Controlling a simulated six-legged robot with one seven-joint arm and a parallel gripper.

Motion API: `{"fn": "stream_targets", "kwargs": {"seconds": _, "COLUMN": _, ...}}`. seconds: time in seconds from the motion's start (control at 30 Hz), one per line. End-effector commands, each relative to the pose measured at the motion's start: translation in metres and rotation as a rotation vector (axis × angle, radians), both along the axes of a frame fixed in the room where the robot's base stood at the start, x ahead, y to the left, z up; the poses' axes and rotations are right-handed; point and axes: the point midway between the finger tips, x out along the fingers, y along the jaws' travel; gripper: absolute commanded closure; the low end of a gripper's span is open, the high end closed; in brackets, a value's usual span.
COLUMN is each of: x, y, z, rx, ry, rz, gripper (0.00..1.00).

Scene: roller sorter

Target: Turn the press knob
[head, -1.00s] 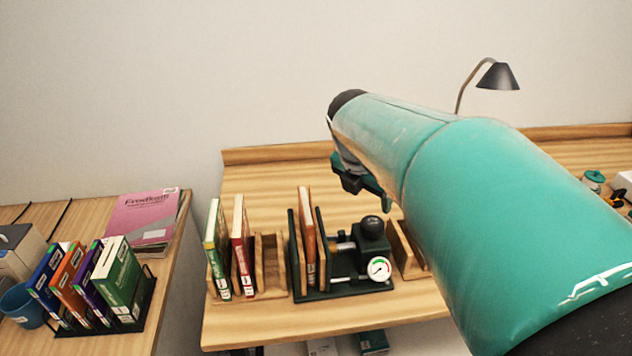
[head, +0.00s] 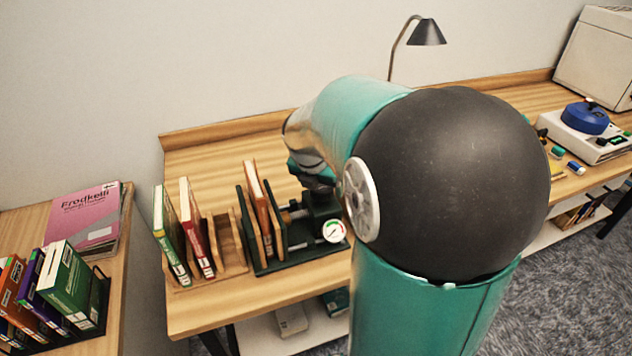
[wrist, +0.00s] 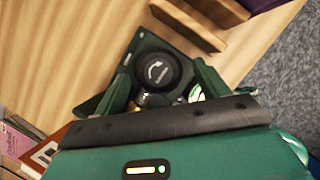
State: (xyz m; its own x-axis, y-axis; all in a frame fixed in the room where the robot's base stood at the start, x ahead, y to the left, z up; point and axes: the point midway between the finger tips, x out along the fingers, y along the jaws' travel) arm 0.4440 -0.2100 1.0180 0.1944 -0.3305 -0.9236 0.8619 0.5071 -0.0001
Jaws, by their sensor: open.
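The press knob (wrist: 157,70) is a round black knob with a white curved arrow on its top. In the wrist view it shows between the two fingers of my open gripper (wrist: 163,92). Whether the fingers touch it, I cannot tell. In the head view the knob is hidden behind my gripper (head: 316,183) and arm. The dark green press (head: 284,264) stands on the wooden table, with a round white dial gauge (head: 333,231) on its front. A brown-orange book (head: 257,203) stands upright between the press's plates.
A green book (head: 168,235) and a red book (head: 197,230) stand in a wooden rack (head: 233,262) left of the press. A black desk lamp (head: 427,33) stands behind. Bare table lies behind the press.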

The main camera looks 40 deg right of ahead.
Motion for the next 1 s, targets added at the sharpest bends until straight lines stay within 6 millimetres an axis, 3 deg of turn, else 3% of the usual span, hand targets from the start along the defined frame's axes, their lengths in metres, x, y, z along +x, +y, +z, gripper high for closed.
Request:
{"fn": "stream_targets", "kwargs": {"seconds": 0.37, "x": 0.0032, "y": -0.0019, "z": -0.0089, "rx": 0.0, "ry": -0.001, "rz": 0.0, "gripper": 0.26}}
{"fn": "stream_targets", "kwargs": {"seconds": 0.6, "x": 0.003, "y": -0.0019, "z": -0.0087, "rx": 0.0, "ry": 0.0, "rz": 0.0, "gripper": 0.7}}
{"fn": "stream_targets", "kwargs": {"seconds": 1.0, "x": 0.0035, "y": -0.0019, "z": -0.0082, "rx": 0.0, "ry": 0.001, "rz": -0.05, "gripper": 0.71}}
